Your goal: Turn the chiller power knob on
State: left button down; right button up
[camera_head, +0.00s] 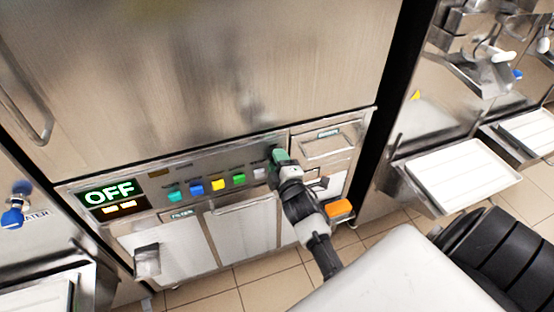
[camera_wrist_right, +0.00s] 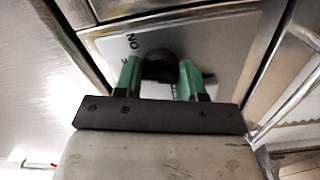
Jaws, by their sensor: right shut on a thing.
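The chiller's control strip (camera_head: 205,181) runs along the lower front of the steel cabinet, with a display (camera_head: 109,194) that reads OFF in green. My right gripper (camera_head: 279,158) is at the right end of this strip. In the right wrist view its green fingers (camera_wrist_right: 160,75) are on both sides of a round black knob (camera_wrist_right: 159,64) and shut on it. The plate (camera_wrist_right: 208,48) behind the knob carries letters that look like "NO" turned sideways. In the head view the gripper hides the knob. My left gripper is not in view.
Several coloured buttons (camera_head: 218,185) sit left of my right gripper. An orange block (camera_head: 339,208) is below and right of it. A white tray (camera_head: 462,174) juts out at the right, and a blue valve (camera_head: 13,217) is at the left.

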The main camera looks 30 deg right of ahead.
jog(key=shift+f+m+p, duration=0.1)
jog(key=shift+m+p, duration=2.45)
jog(key=shift+m, duration=4.75)
jog(key=shift+s, duration=0.1)
jog(key=o, duration=0.9)
jog(key=v, duration=1)
jog(key=shift+s, duration=0.25)
jog(key=shift+a, duration=0.15)
